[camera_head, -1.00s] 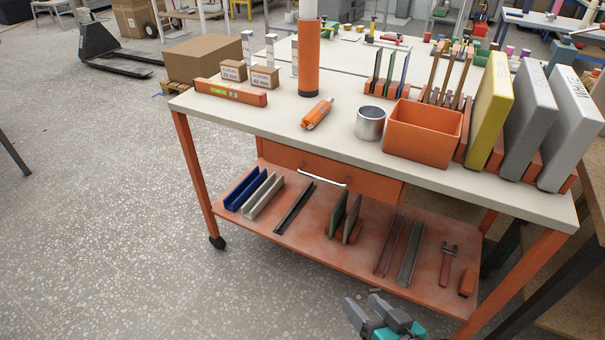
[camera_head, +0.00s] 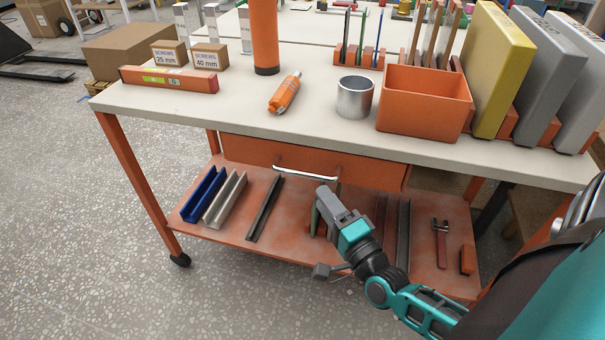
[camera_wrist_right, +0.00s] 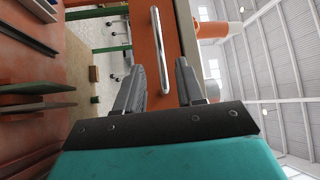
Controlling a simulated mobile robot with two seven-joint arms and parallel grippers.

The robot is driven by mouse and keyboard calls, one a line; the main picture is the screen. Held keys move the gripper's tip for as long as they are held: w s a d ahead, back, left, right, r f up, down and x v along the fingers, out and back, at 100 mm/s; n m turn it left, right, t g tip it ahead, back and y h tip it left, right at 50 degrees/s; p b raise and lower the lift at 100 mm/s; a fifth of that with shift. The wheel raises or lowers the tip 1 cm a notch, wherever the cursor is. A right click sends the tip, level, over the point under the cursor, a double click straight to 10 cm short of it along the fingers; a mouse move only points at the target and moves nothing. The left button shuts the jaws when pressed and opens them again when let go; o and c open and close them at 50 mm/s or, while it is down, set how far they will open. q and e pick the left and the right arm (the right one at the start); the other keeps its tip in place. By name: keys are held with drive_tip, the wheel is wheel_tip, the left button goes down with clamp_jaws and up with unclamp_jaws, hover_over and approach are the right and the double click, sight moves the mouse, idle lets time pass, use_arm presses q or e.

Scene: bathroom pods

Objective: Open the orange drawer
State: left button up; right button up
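The orange drawer (camera_head: 350,173) sits under the worktop of the workbench and looks shut. Its silver bar handle (camera_head: 306,173) runs along the drawer front. My right gripper (camera_head: 325,191) is in front of the bench, just below and to the right of the handle, apart from it. In the right wrist view the gripper (camera_wrist_right: 160,75) is open and empty, its two fingers spread. The handle (camera_wrist_right: 159,50) appears beyond and between the fingertips, on the orange drawer front (camera_wrist_right: 174,70). My left gripper is out of view.
The lower shelf (camera_head: 280,245) holds metal profiles and a wrench (camera_head: 441,243). Open floor lies at the front left.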

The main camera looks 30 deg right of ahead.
sight(305, 175)
drive_tip(key=w, duration=0.5)
drive_tip(key=w+r, duration=0.1)
drive_tip(key=w, duration=0.2)
drive_tip(key=shift+w+d+b, duration=0.25)
drive_tip(key=shift+w+b, duration=0.05)
drive_tip(key=shift+c, duration=0.4)
clamp_jaws()
